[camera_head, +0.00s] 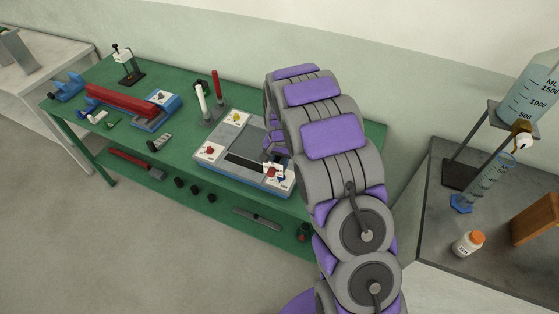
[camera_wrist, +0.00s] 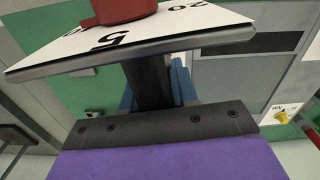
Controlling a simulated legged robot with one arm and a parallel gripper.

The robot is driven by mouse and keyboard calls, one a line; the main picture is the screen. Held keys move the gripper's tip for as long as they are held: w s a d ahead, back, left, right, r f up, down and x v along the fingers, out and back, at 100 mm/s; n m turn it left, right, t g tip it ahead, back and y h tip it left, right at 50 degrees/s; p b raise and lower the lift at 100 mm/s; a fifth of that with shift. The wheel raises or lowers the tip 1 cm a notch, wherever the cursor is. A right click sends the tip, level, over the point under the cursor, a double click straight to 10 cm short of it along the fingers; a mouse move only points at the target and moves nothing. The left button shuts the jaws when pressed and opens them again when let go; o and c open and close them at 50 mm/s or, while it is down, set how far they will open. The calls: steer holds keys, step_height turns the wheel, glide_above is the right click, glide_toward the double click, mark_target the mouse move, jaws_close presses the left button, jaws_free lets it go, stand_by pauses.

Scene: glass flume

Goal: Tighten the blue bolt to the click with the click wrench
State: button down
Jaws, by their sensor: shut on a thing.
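My gripper (camera_head: 273,146) is over the right part of a grey block with white corner plates (camera_head: 243,165) on the green bench. In the wrist view it is shut on a black upright shaft (camera_wrist: 150,82), which I take to be the click wrench. A white numbered plate (camera_wrist: 115,45) with a red round knob (camera_wrist: 122,10) sits on top of the shaft. In the head view a small red, white and blue cluster shows below my gripper at the block's right end. I cannot clearly make out the blue bolt or whether the wrench touches it.
The block also bears a yellow bolt (camera_head: 236,118) and a red bolt (camera_head: 209,150). To the left are a long red bar (camera_head: 122,101), a blue fixture (camera_head: 156,113) and upright white and red rods. Loose parts lie on the lower shelf. A grey counter with glassware stands right.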

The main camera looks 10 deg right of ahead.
steer(key=shift+a, duration=0.25)
steer(key=shift+d, duration=0.9)
steer(key=shift+a, duration=0.45)
stand_by(0.5)
steer(key=shift+f, duration=1.05)
stand_by(0.6)
steer(key=shift+m, duration=1.1)
